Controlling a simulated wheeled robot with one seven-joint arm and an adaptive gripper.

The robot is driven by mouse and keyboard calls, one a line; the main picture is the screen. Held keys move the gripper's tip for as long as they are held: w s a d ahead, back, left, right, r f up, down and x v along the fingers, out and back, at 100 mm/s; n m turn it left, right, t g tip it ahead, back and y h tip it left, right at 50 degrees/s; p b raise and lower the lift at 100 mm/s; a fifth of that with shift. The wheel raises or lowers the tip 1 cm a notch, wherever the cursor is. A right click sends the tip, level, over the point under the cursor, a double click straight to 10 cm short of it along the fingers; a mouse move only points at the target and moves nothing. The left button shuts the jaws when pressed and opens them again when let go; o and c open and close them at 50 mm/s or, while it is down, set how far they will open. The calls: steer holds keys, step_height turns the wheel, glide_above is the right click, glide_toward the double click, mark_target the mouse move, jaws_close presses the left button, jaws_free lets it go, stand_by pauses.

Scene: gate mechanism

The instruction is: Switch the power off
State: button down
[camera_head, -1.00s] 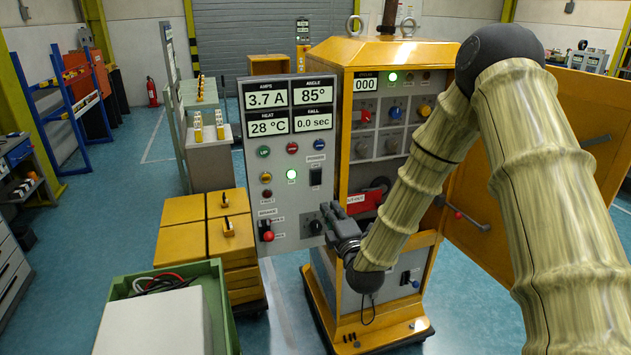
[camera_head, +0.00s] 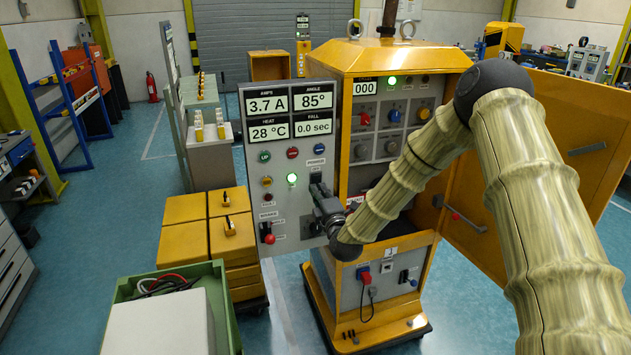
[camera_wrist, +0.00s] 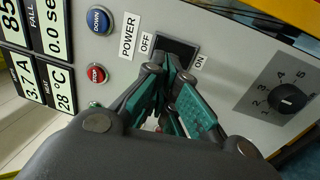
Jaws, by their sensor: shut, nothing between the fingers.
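The black power switch (camera_wrist: 181,48) sits on the grey control panel (camera_head: 262,215), between the labels OFF and ON in the wrist view. My gripper (camera_wrist: 168,68) is shut and empty, its fingertips at the near edge of the switch and hiding part of it. Whether they touch it I cannot tell. In the head view my gripper (camera_head: 318,190) is just below the switch's top. The POWER label (camera_wrist: 128,35) is beside OFF. A green lamp (camera_head: 292,179) on the panel is lit, and the displays (camera_head: 290,112) read 3.7 A, 85°, 28 °C and 0.0 sec.
A blue DOWN button (camera_wrist: 98,20), a red STOP button (camera_wrist: 96,73) and a black rotary knob (camera_wrist: 287,98) are near the switch. The yellow cabinet (camera_head: 400,55) stands behind the arm. Yellow boxes (camera_head: 185,245) and a green crate (camera_head: 220,290) are at the left.

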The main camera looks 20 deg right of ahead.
mark_target(313, 179)
steer(key=shift+w+r+p, duration=0.2)
steer(key=shift+w+p, duration=0.35)
steer(key=shift+w, duration=1.15)
steer(key=shift+a+f, duration=0.1)
steer(key=shift+a, duration=0.05)
